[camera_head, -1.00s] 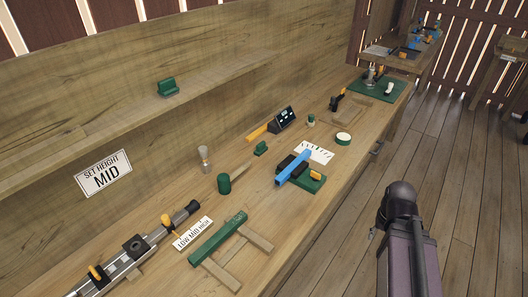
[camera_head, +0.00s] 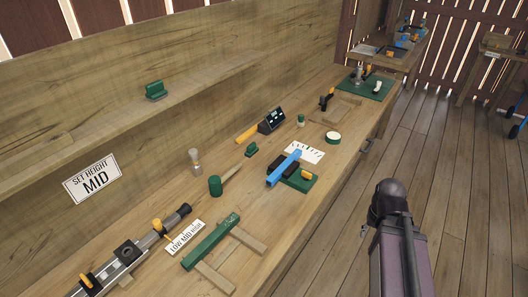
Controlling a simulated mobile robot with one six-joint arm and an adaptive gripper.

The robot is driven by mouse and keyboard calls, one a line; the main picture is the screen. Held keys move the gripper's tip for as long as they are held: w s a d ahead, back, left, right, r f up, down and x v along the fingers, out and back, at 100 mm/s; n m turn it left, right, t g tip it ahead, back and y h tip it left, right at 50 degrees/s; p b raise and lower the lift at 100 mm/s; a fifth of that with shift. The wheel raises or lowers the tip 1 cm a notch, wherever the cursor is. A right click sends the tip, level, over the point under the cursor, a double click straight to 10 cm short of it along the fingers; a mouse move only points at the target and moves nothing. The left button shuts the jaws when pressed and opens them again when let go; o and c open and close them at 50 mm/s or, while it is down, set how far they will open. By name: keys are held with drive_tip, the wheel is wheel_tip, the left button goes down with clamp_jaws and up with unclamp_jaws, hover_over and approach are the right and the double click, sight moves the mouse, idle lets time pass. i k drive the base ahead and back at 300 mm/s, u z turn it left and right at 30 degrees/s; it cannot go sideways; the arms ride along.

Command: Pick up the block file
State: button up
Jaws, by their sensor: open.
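I cannot tell for certain which object is the block file. A small green block with a raised top (camera_head: 155,91) sits on the wall shelf. A similar small green block (camera_head: 251,149) lies on the workbench (camera_head: 265,212). A long green bar (camera_head: 211,241) lies at the near part of the bench across pale wooden strips. A blue bar with black parts (camera_head: 284,167) rests on a green base (camera_head: 301,182) at the bench's middle. My gripper is not in view; only a dark purple part of my arm shows at the lower right, over the floor.
A metal rail tool (camera_head: 128,257) lies at the near left. A green cylinder (camera_head: 215,186), a brush (camera_head: 195,162), a dark display box (camera_head: 271,120) and a white-topped round tin (camera_head: 333,138) stand on the bench. The floor (camera_head: 460,190) right of the bench is open.

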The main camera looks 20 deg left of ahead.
sight(252, 150)
drive_tip(key=z, duration=0.15)
drive_tip(key=i, duration=1.45)
drive_tip(key=u, duration=0.4)
